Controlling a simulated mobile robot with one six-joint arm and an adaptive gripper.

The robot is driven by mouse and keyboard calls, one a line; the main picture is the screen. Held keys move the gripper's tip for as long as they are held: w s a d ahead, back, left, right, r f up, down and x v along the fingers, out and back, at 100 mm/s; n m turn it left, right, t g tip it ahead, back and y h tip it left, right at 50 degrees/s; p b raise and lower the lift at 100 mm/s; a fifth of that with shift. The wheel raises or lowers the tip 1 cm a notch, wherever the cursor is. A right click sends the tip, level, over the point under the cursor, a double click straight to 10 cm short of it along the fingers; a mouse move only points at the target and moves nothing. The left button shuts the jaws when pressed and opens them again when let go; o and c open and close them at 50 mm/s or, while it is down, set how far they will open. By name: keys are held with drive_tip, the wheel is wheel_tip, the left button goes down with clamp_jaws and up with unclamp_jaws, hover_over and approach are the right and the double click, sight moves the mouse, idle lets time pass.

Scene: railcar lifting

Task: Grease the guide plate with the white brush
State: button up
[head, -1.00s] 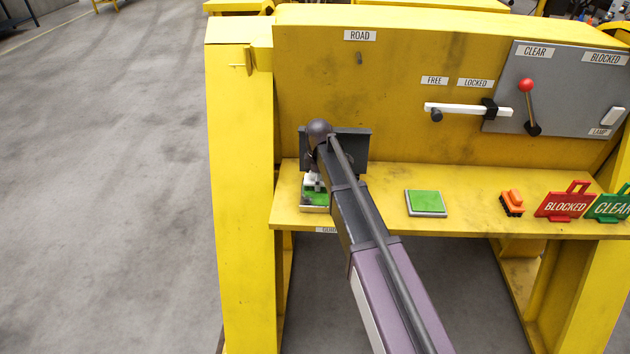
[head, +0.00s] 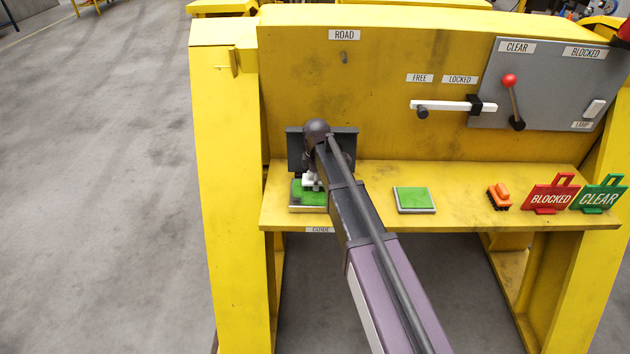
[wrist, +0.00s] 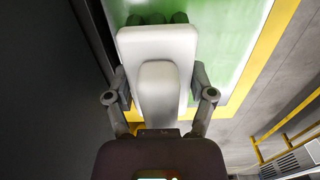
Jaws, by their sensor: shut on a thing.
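The white brush (head: 312,183) is held in my gripper over the green-topped guide plate (head: 308,197) at the left end of the yellow shelf. In the wrist view my gripper (wrist: 160,95) is shut on the brush (wrist: 158,45), with a finger on each side of its white handle. Dark green bristle ends show past the brush's far edge. The guide plate's green surface (wrist: 235,30) lies under and beside the brush. I cannot tell whether the bristles touch it. My arm hides part of the plate's right side in the head view.
A second green-topped pad (head: 414,199) lies mid-shelf. An orange brush (head: 499,196), a red BLOCKED sign (head: 550,196) and a green CLEAR sign (head: 599,196) are to the right. A black upright block (head: 347,143) stands behind the guide plate. The shelf (head: 460,205) is clear between the pad and orange brush.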

drive_tip(key=shift+d, duration=1.75)
drive_tip(key=shift+d, duration=0.15)
drive_tip(key=shift+w+d, duration=0.15)
drive_tip(key=shift+d, duration=1.55)
drive_tip(key=shift+d, duration=1.9)
drive_tip(key=shift+w+r+p, duration=0.1)
drive_tip(key=shift+r+p, duration=2.85)
